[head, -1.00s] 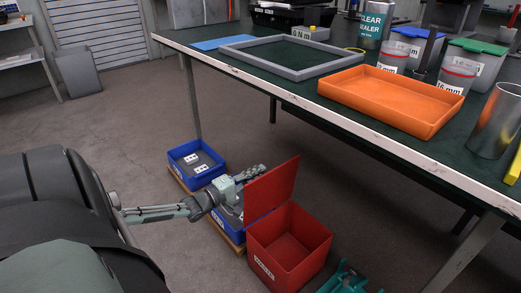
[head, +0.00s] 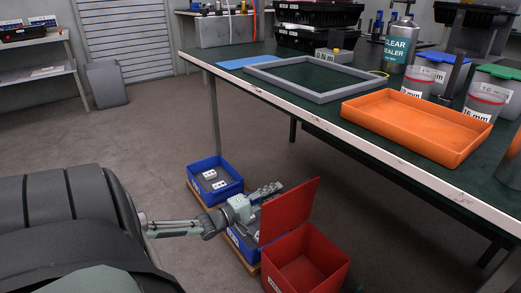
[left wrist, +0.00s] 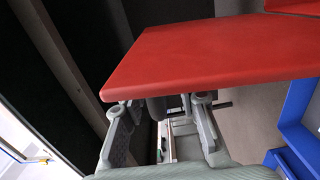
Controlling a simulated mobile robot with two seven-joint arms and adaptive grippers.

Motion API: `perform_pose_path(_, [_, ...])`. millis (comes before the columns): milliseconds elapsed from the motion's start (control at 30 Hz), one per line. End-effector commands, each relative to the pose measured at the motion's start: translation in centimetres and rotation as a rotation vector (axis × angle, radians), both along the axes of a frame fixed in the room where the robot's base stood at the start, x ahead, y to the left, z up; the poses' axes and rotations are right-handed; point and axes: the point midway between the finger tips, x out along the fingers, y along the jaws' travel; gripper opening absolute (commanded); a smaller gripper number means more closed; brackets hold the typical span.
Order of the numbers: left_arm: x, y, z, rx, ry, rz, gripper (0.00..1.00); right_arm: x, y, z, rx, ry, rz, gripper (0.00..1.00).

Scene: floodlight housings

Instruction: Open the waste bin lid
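The red waste bin (head: 305,262) stands on the floor at the lower middle of the head view. Its red lid (head: 289,210) stands raised, roughly upright, at the bin's left edge, and the bin's inside shows. My left gripper (head: 268,190) is just left of the lid, on its outer side. In the left wrist view the lid (left wrist: 215,55) spans the top in front of the gripper (left wrist: 162,103). The two fingers are apart with nothing between them. I cannot tell whether a finger touches the lid. My right gripper is not in view.
Blue bins (head: 215,180) with labelled parts stand on a low wooden base left of the waste bin. The workbench (head: 420,168) overhangs to the right, carrying an orange tray (head: 418,122) and a grey frame (head: 312,77). The floor at left is clear.

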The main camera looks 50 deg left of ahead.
Motion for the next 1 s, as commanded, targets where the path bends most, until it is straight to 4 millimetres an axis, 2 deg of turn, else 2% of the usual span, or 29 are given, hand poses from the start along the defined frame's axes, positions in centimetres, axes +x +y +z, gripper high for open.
perform_pose_path(300, [-6.5,0.5,-0.2,0.0,0.006,0.0,0.31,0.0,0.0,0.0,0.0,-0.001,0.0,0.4])
perform_pose_path(500, [-9.8,0.8,-0.1,0.0,0.004,0.0,0.31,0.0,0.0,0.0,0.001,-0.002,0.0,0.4])
perform_pose_path(700, [-11.1,0.9,-0.1,0.0,0.001,0.001,0.31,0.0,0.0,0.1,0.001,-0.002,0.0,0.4])
perform_pose_path(1000, [-11.1,0.9,0.0,0.0,0.0,0.001,0.31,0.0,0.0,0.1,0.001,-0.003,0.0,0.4])
